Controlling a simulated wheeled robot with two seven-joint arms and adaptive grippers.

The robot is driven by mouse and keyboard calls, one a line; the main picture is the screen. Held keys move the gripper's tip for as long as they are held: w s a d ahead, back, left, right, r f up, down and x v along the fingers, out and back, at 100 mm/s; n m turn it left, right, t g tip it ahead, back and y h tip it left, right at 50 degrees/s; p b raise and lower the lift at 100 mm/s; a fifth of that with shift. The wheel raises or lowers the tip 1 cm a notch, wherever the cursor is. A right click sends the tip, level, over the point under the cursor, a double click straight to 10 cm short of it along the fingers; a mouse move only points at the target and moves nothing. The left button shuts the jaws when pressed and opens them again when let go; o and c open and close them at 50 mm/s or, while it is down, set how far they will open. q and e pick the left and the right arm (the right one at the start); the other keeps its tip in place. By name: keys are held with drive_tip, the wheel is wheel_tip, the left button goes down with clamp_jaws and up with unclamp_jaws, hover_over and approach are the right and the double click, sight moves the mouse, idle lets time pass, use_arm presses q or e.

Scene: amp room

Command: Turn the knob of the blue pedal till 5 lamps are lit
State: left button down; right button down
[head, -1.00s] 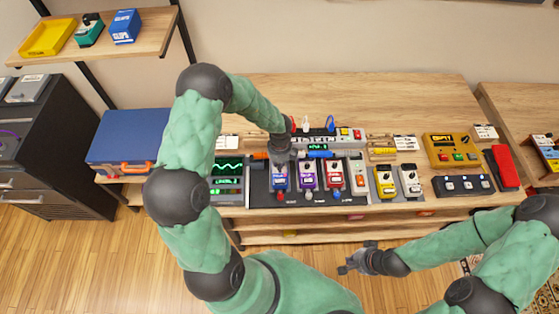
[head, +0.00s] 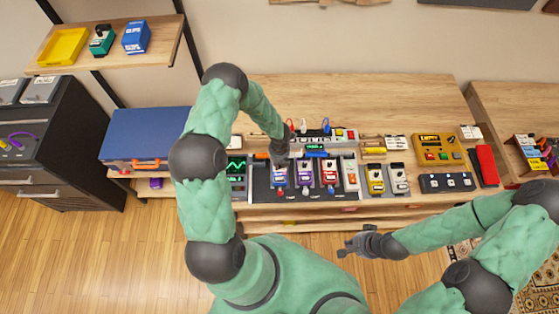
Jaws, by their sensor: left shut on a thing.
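The blue pedal (head: 278,180) stands at the left end of the row on the dark pedal board (head: 259,186). My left gripper (head: 280,163) points down at the top of the blue pedal and is shut on its knob. The gripper hides the knob, so its angle cannot be seen. A small green-lit display (head: 315,147) shows behind the pedals; I cannot tell how many lamps are lit. My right gripper (head: 352,246) hangs in front of the bench, apart from everything, with its fingers spread and empty.
A purple pedal (head: 304,178) and a red pedal (head: 329,176) stand close to the right of the blue one. Yellow and grey pedals follow. A unit with green screens (head: 236,169) is close on the left. A blue case (head: 150,133) lies further left.

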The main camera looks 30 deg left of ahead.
use_arm(q)
drive_tip(key=shift+w+m+p, duration=0.1)
drive_tip(key=shift+m+p, duration=0.2)
drive_tip(key=shift+m, duration=0.1)
drive_tip(key=c, duration=1.4)
unclamp_jaws()
wheel_tip(320, 180, up, 12)
